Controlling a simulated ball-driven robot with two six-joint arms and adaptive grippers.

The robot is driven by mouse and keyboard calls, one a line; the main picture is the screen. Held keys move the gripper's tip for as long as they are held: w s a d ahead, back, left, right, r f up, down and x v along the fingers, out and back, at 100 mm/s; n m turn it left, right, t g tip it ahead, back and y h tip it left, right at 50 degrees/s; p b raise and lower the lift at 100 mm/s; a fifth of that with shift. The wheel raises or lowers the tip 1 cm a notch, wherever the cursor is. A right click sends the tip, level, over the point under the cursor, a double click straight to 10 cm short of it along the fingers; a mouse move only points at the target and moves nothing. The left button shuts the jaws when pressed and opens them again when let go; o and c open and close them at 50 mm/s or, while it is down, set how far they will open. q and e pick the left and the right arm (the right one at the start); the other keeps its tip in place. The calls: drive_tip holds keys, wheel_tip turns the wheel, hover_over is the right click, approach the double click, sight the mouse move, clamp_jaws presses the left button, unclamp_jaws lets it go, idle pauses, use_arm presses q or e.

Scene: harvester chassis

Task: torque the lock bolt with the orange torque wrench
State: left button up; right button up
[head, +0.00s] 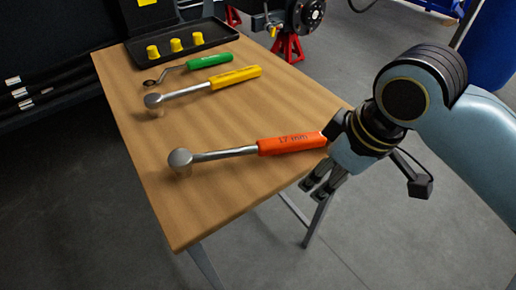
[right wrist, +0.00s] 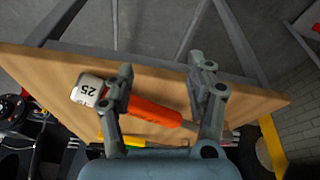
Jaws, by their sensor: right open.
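My right gripper (head: 315,188) is at the table's right edge, by the handle's end, and covers that end. In the right wrist view my right gripper (right wrist: 162,82) is open, with the orange handle (right wrist: 152,112) showing between and below its fingers. A pale end piece marked 25 shows at the left finger. I cannot tell whether the fingers touch the wrench. I cannot make out the lock bolt. My left gripper is out of view.
A yellow-handled wrench (head: 235,77) and a green-handled one (head: 209,61) lie farther back on the table (head: 225,200). A black tray (head: 206,29) holds yellow caps. A red stand (head: 288,46) is under a wheel hub (head: 308,14) behind. The table's front is clear.

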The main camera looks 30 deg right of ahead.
sight(273, 142)
drive_tip(key=w+r+n, duration=0.1)
drive_tip(key=w+r+n+y, duration=0.1)
drive_tip(key=w+r+n, duration=0.1)
drive_tip(key=w+r+n+y, duration=0.1)
drive_tip(key=w+n, duration=0.1)
drive_tip(key=shift+a+r+g, duration=0.25)
drive_tip(key=shift+a+g, duration=0.1)
drive_tip(key=shift+g, duration=0.05)
drive_tip(key=w+r+n, duration=0.1)
drive_tip(key=w+r+n+y, duration=0.1)
drive_tip(key=r+n, duration=0.1)
drive_tip(key=w+d+r+n+g, duration=0.1)
drive_tip(key=w+r+n, duration=0.1)
drive_tip(key=shift+y, duration=0.3)
drive_tip(key=shift+n, duration=0.3)
drive_tip(key=b+x, duration=0.1)
drive_tip(key=x, duration=0.3)
drive_tip(key=shift+a+f, duration=0.25)
drive_tip(key=b+x, duration=0.1)
drive_tip(key=x, duration=0.4)
drive_tip(key=shift+a+f+b, duration=0.15)
drive_tip(key=shift+f+b, duration=0.2)
drive_tip(key=shift+b, duration=0.05)
drive_tip(key=shift+c, duration=0.3)
clamp_jaws()
drive_tip(key=shift+r, duration=0.1)
